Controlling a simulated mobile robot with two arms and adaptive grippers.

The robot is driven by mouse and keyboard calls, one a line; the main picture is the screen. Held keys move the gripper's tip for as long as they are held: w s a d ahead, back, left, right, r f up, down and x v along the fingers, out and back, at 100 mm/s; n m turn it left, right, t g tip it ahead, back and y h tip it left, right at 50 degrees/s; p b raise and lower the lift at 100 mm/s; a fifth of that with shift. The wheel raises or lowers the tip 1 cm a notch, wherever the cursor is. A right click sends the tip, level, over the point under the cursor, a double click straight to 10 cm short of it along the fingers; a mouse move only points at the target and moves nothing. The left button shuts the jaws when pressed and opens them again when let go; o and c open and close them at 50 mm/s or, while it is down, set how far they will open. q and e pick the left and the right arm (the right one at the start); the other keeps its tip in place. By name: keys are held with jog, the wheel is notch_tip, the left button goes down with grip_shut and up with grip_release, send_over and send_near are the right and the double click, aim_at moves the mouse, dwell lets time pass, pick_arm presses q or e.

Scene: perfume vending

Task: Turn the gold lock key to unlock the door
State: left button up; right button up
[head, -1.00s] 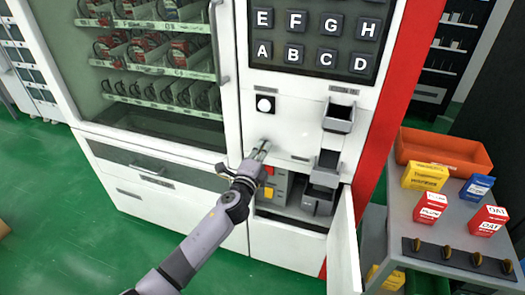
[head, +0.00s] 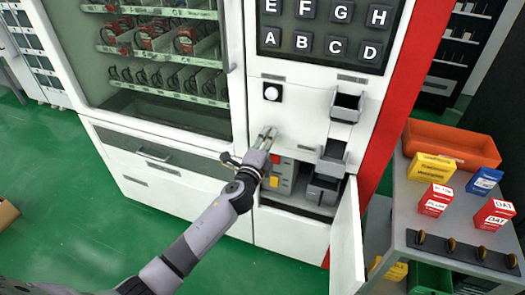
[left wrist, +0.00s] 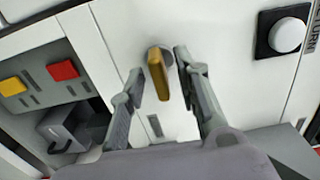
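The gold lock key (left wrist: 159,76) sticks out of a round lock on the white machine front in the left wrist view. My left gripper (left wrist: 158,88) is open, with one finger on each side of the key. A small gap shows on both sides, so it does not look gripped. In the head view my left gripper (head: 268,136) is at the white panel below the round white button (head: 271,92), and the key is hidden there. A small white lower door (head: 347,240) stands swung open to the right. My right gripper is not in view.
Behind the open door is a compartment with a grey box with red and yellow buttons (head: 282,174) and dark bins (head: 323,190). On the right a grey cart (head: 400,215) carries an orange tray (head: 452,143) and several small boxes. Green floor is free at the left.

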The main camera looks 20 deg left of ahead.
pick_arm(q)
jog(key=s, duration=1.1)
jog(key=shift+s+a, duration=0.15)
jog(key=shift+a, duration=0.05)
